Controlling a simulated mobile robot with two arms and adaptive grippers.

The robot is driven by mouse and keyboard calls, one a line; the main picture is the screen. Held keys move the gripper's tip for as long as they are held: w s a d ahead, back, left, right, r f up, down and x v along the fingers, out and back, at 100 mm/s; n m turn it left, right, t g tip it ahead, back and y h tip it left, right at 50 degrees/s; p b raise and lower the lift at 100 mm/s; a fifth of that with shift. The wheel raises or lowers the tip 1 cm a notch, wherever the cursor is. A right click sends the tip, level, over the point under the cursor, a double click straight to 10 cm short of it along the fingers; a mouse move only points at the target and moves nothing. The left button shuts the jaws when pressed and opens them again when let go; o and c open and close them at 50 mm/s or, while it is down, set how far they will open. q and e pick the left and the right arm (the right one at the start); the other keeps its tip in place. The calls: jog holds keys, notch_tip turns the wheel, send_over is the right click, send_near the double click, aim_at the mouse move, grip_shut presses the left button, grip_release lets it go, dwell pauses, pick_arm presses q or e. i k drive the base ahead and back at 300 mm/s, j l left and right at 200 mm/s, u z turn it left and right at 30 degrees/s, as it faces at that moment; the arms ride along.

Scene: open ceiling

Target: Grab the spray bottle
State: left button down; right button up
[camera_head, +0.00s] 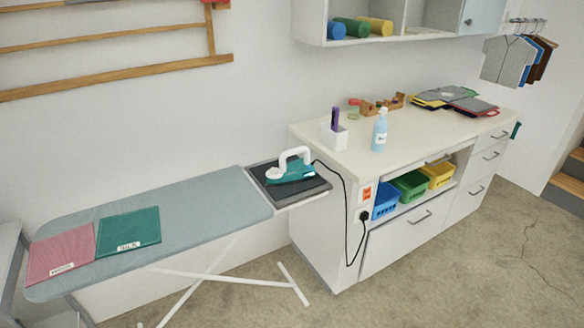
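A light blue spray bottle (379,132) with a white top stands upright on the white cabinet's countertop (425,134), near its front edge. A white holder (334,134) with a purple item in it stands to its left, a short gap apart. Neither of my grippers shows in the head view.
An ironing board (190,200) with a teal iron (292,170) at its right end stands left of the cabinet. The iron's black cord hangs down the cabinet's side. Folded garments (455,99) lie farther back on the counter. A wall shelf (400,22) hangs above. Floor in front is clear.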

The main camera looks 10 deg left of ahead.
aim_at(378, 144)
jog(key=i+z, duration=0.15)
jog(key=z, duration=0.25)
jog(key=i+z, duration=0.15)
jog(key=z, duration=0.3)
jog(key=i+j+z, duration=0.15)
jog(key=z, duration=0.25)
